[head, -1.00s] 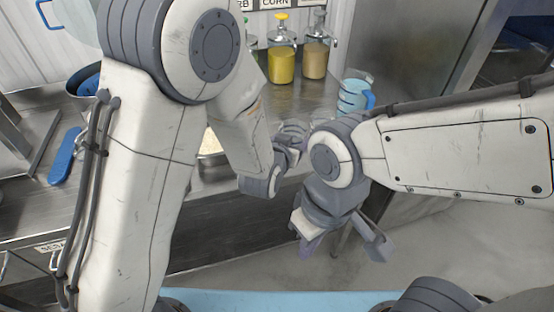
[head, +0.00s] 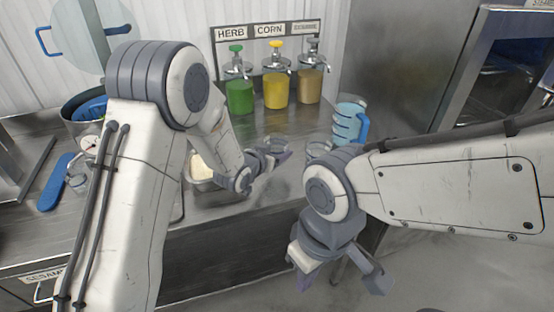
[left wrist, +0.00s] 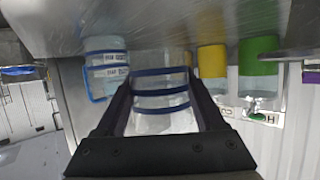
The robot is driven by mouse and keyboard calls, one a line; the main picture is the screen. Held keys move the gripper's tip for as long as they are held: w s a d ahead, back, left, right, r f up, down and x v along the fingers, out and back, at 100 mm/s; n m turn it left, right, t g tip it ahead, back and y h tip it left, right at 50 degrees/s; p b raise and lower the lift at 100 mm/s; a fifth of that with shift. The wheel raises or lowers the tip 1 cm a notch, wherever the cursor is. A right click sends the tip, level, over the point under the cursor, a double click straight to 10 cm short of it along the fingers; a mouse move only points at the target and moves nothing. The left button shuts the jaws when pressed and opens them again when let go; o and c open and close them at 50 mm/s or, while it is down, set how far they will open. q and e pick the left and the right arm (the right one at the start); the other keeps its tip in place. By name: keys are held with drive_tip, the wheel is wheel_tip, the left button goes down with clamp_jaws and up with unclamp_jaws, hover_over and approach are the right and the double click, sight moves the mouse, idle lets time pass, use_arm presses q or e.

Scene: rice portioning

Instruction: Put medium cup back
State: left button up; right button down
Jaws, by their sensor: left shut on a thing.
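The medium cup (left wrist: 163,98) is clear with dark blue bands. In the left wrist view it stands between the two dark fingers of my left gripper, which is shut on it. In the head view my left gripper (head: 276,157) is over the right part of the steel counter, left of the blue measuring jug (head: 347,124). Clear cup shapes show near its fingertips, but I cannot tell there which one is held. The jug also shows in the left wrist view (left wrist: 106,68), apart from the held cup. My right gripper (head: 338,279) is open and empty, in front of the counter.
Green (head: 239,97), yellow (head: 276,91) and tan (head: 310,87) dispensers stand at the back of the counter. A metal pan (head: 201,168) with pale contents is partly behind my left arm. A small clear cup (head: 77,183) and a dial scale (head: 89,144) are at the left.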

use_arm(q)
wheel_tip(320, 180, down, 4)
drive_tip(key=shift+w+p, duration=0.1)
drive_tip(key=shift+p, duration=0.25)
drive_tip(key=shift+f, duration=0.15)
drive_tip(key=shift+f+b, duration=0.15)
drive_tip(key=shift+b, duration=0.15)
drive_tip(key=o, duration=1.6)
